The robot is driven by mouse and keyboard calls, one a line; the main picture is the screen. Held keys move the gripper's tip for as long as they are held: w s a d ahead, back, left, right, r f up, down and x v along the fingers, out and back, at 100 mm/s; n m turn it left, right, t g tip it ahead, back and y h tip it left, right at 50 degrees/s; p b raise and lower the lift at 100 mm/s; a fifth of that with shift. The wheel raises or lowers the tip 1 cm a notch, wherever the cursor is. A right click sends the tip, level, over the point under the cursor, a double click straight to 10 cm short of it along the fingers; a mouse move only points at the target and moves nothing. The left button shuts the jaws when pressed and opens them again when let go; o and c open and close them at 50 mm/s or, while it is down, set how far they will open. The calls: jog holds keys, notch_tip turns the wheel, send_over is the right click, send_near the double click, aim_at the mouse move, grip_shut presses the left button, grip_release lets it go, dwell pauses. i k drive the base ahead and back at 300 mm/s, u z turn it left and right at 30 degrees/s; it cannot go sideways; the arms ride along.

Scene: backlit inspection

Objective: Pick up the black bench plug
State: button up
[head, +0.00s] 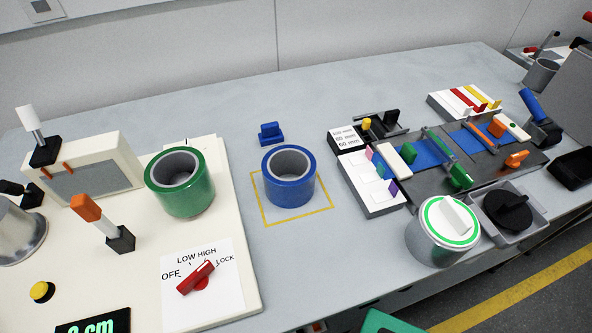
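A black round piece with a raised grip (508,208) sits in a grey tray (536,231) at the right front of the bench. It looks most like the black bench plug, but I cannot tell for sure. A smaller black upright block (391,118) stands near the back of the dark fixture, beside a yellow-topped piece (366,124). My gripper is not in view, so its place and state are not shown.
A can with a green-ringed white lid (436,243) stands just left of the tray. The dark fixture (424,187) lies behind. A blue ring (289,193) stands inside a yellow outline. A black bin (573,169) is at the far right.

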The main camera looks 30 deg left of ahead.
aim_at(509, 210)
jog(key=z, duration=0.05)
jog(key=k, duration=0.5)
jog(key=z, duration=0.75)
jog(key=i, duration=0.75)
jog(key=u, duration=0.05)
